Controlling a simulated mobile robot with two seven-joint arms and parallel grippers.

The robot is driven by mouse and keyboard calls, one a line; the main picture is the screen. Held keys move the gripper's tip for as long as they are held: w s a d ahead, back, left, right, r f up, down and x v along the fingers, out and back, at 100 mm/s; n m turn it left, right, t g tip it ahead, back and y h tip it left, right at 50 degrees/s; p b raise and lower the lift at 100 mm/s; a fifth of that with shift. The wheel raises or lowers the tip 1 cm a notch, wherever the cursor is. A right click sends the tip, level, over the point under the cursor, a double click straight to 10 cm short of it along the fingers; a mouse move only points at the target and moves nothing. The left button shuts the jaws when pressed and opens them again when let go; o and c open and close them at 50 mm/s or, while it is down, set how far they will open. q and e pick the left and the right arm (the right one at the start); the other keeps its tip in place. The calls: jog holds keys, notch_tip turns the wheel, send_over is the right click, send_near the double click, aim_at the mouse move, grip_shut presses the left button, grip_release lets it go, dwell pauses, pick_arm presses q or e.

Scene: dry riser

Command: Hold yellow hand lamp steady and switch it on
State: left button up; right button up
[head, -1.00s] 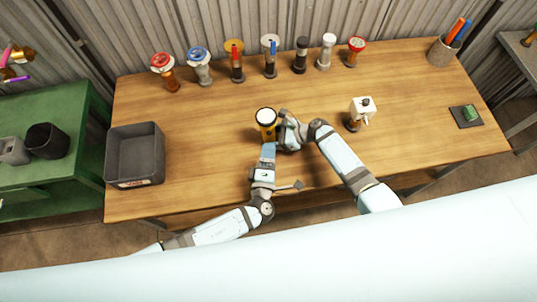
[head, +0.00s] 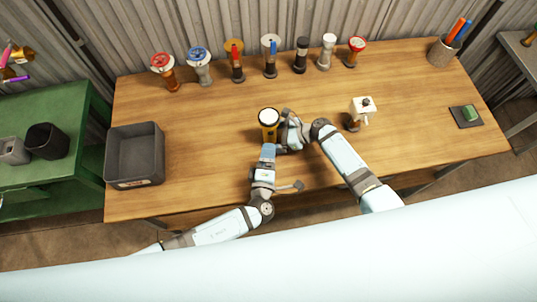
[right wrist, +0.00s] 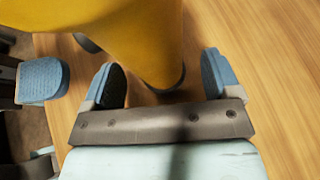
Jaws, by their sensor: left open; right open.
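The yellow hand lamp (head: 267,123) stands upright on the wooden table, its white lens facing up. In the right wrist view the yellow lamp body (right wrist: 130,35) is large and close in front of the right gripper (right wrist: 165,82). The right gripper's blue fingertips are spread apart, with the lamp's lower part between or just beyond them. My left gripper (head: 268,152) is at the near side of the lamp. A blue finger (right wrist: 42,80), likely the left gripper's, shows at left in the right wrist view. The lamp's switch cannot be made out.
A grey bin (head: 134,156) stands at the table's left. Several valve-like fittings (head: 269,58) line the back edge. A white-topped fitting (head: 362,112) stands right of my right arm. A pen cup (head: 443,50) and a dark pad with a green block (head: 470,113) are at the right.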

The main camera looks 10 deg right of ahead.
jog(key=v, duration=1.1)
jog(key=shift+s+d, duration=0.1)
jog(key=shift+o, duration=0.4)
jog(key=shift+x, duration=6)
jog(key=c, duration=0.9)
pick_arm(q)
jog(key=shift+c, duration=0.4)
grip_shut()
